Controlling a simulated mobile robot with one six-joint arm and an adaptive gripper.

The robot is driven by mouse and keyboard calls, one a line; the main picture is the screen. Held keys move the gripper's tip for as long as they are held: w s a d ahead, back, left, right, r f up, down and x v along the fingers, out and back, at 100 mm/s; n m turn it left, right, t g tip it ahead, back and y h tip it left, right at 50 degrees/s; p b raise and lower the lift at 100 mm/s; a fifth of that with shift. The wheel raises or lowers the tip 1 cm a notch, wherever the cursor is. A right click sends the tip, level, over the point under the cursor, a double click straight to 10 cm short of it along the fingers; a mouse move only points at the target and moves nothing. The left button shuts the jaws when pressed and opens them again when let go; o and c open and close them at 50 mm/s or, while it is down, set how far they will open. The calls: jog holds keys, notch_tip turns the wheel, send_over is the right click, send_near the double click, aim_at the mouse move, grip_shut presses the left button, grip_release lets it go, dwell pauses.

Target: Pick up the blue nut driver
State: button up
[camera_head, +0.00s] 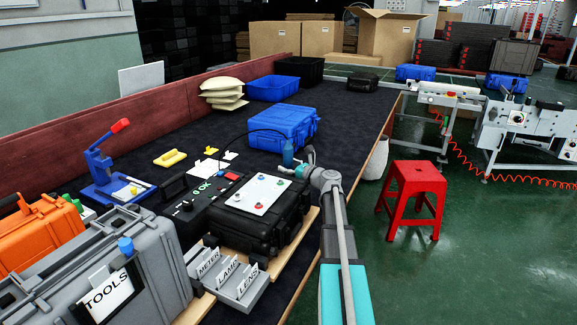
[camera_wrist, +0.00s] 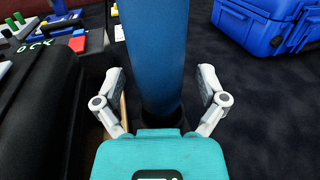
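A blue, upright cylinder (camera_head: 287,152), which looks like the blue nut driver's handle, stands beside the black case at the table's right side. In the wrist view the cylinder (camera_wrist: 155,45) rises between the fingers, and its top is out of frame. Its lower end is dark and partly hidden by my gripper's teal body. My gripper (camera_wrist: 161,80) is open, with one finger on each side and visible gaps to the cylinder.
The black case (camera_head: 262,236) with a white panel is close on the left. A blue toolbox (camera_head: 283,128) stands behind the cylinder. Labelled card holders (camera_head: 236,285) sit in front. A red stool (camera_head: 413,190) is on the floor to the right.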

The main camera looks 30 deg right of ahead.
aim_at(288, 144)
grip_shut()
jog(key=shift+r, duration=0.15)
dwell(0.4)
notch_tip(288, 144, up, 10)
jog(key=p, duration=1)
dwell(0.6)
notch_tip(288, 144, up, 9)
jog(key=p, duration=0.9)
dwell(0.7)
